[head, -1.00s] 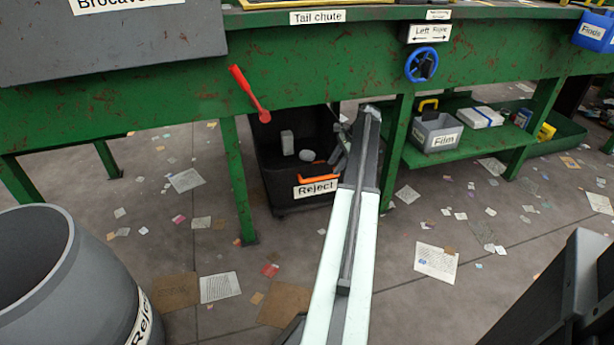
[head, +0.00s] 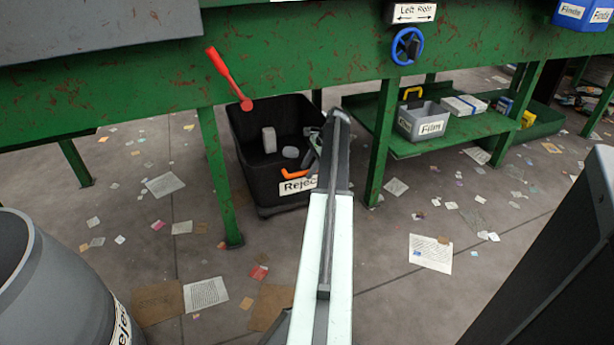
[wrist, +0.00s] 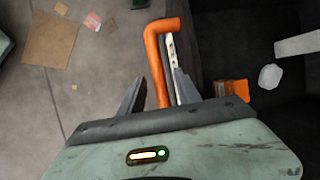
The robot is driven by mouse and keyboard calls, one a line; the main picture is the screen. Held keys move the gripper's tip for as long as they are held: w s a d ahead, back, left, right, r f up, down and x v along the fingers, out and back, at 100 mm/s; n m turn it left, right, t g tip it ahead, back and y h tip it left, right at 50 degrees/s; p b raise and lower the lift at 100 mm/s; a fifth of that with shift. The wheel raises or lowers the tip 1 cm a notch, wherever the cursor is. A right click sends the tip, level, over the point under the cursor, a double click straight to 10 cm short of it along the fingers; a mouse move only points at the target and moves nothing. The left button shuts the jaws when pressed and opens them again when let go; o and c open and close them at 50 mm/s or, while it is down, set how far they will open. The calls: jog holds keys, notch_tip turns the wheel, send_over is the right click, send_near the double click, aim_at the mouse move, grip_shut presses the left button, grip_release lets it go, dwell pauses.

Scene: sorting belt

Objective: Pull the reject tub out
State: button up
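The black reject tub (head: 262,178) stands on the floor under the green belt frame, its front labelled "Reject". Its orange handle (head: 296,174) is at the front, partly hidden behind my arm in the head view. In the wrist view the bent orange handle (wrist: 155,62) runs between the two fingers of my gripper (wrist: 159,76). The fingers are apart, with a visible gap between the left finger and the handle. A pale block (head: 269,140) and other pale pieces lie inside the tub. My gripper is mostly hidden by my arm in the head view.
A green frame leg (head: 220,178) stands left of the tub, another (head: 379,145) to its right. A red lever (head: 228,78) hangs above. A grey barrel (head: 45,285) is at lower left. Floor in front is open, scattered with papers.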

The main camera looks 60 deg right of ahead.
grip_shut()
dwell(1.4)
